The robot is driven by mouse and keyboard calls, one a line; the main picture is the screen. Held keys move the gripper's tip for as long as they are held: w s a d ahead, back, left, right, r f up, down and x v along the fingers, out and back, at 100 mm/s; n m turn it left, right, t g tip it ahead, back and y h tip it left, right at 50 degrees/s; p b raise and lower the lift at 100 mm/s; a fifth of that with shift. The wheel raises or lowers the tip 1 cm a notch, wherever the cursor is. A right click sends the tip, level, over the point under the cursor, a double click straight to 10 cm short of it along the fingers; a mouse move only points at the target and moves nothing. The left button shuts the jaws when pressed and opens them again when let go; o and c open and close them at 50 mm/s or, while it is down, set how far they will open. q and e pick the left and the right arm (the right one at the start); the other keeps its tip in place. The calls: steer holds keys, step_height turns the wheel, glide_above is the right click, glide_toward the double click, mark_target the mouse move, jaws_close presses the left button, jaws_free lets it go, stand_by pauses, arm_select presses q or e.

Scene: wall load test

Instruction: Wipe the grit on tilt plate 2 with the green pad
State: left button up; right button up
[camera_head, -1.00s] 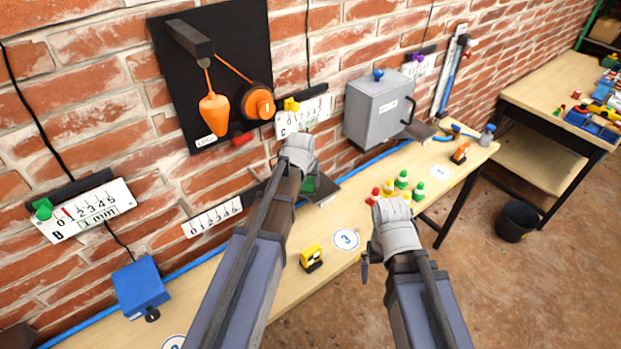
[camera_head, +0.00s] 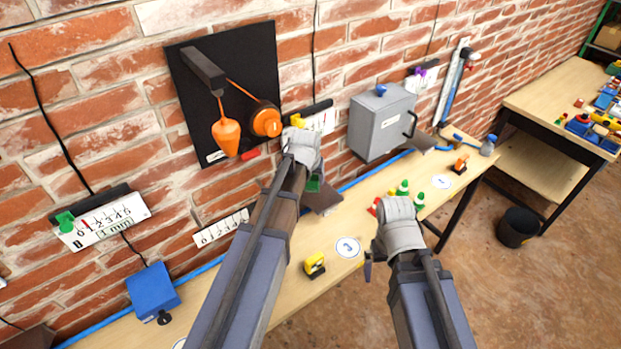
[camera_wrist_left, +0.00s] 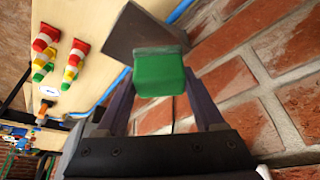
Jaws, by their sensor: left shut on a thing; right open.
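My left gripper (camera_head: 310,165) is shut on the green pad (camera_head: 314,184). In the left wrist view the pad (camera_wrist_left: 160,74) sits between the two fingers (camera_wrist_left: 160,95). A tilted dark grey-brown plate (camera_head: 325,200) lies just beyond the pad, by the wall; it also shows in the left wrist view (camera_wrist_left: 137,32). The pad overlaps the plate's edge there; I cannot tell whether they touch. I can read no number on the plate and make out no grit. My right gripper (camera_head: 395,217) is open above the bench's front edge, its fingers mostly hidden.
The bench (camera_head: 290,262) runs along the brick wall. A grey box (camera_head: 381,122) and an orange plumb bob (camera_head: 227,136) are on the wall. Another plate (camera_head: 421,143) is further right.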

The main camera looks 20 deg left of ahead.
arm_select(q)
steer(key=shift+r, duration=0.1)
step_height(320, 180, up, 3)
steer(key=p, duration=0.3)
stand_by(0.3)
stand_by(0.4)
